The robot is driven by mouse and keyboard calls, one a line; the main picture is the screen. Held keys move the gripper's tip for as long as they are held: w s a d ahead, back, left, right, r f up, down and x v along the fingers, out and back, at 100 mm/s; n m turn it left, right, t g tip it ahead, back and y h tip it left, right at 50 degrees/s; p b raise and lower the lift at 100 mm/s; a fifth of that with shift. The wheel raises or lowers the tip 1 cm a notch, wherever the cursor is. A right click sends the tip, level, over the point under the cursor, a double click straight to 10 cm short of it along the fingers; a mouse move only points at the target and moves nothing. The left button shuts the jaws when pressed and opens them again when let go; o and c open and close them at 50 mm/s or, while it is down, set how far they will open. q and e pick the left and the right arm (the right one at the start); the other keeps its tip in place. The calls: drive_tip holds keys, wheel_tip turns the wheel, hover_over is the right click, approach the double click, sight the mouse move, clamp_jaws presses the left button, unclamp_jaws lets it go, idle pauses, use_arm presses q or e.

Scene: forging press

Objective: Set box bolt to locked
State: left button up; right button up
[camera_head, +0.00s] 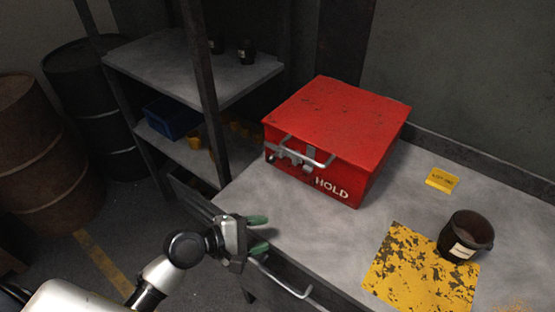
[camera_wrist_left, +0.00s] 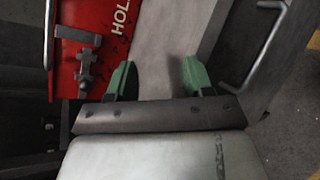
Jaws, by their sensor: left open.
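A red box (camera_head: 335,125) with a shut lid and the word HOLD on its front stands on the grey bench. Its metal bolt (camera_head: 289,155) is on the front face at the left, by a bar handle (camera_head: 322,160). The bolt also shows in the left wrist view (camera_wrist_left: 87,70); I cannot tell its exact setting. My left gripper (camera_head: 261,233), with green fingertips, is open and empty. It is at the bench's front edge, in front of and below the box, apart from the bolt. My right gripper is not in view.
A dark cup (camera_head: 466,236) stands by a worn yellow mat (camera_head: 415,275) at the right. A yellow tag (camera_head: 442,179) lies behind it. A metal shelf (camera_head: 190,75) rises left of the box. A drawer handle (camera_head: 285,282) sticks out below the bench edge.

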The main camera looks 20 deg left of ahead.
sight(271, 158)
use_arm(q)
drive_tip(key=w+a+r+n+t, duration=0.1)
drive_tip(key=w+a+n+t, duration=0.1)
drive_tip(key=n, duration=0.3)
drive_tip(key=w+a+r+n+t, duration=0.2)
drive_tip(key=w+a+n, duration=0.1)
drive_tip(key=w+n, duration=0.1)
drive_tip(key=w+a+r+n+t, duration=0.1)
drive_tip(key=w+a+n+t, duration=0.1)
drive_tip(key=n, duration=0.4)
drive_tip(key=shift+w+a+r+n+y, duration=0.15)
drive_tip(key=shift+w+a+n+y, duration=0.2)
drive_tip(key=shift+w+a, duration=0.3)
drive_tip(key=shift+w+r+n, duration=0.1)
drive_tip(key=shift+w+n, duration=0.15)
drive_tip(key=shift+w, duration=0.05)
drive_tip(key=shift+w+d, duration=0.15)
drive_tip(key=shift+w, duration=0.15)
drive_tip(key=p+x, duration=0.1)
drive_tip(key=x, duration=0.8)
drive_tip(key=shift+w+d, duration=0.2)
drive_tip(key=shift+w, duration=0.15)
clamp_jaws()
drive_tip(key=shift+s+d+r+p, duration=0.1)
drive_tip(key=shift+s+d+p, duration=0.25)
drive_tip(key=shift+d+p, duration=0.4)
drive_tip(key=shift+s+d+p, duration=0.35)
drive_tip(key=shift+d+p, duration=0.1)
drive_tip(key=shift+d, duration=0.55)
drive_tip(key=shift+f, duration=0.2)
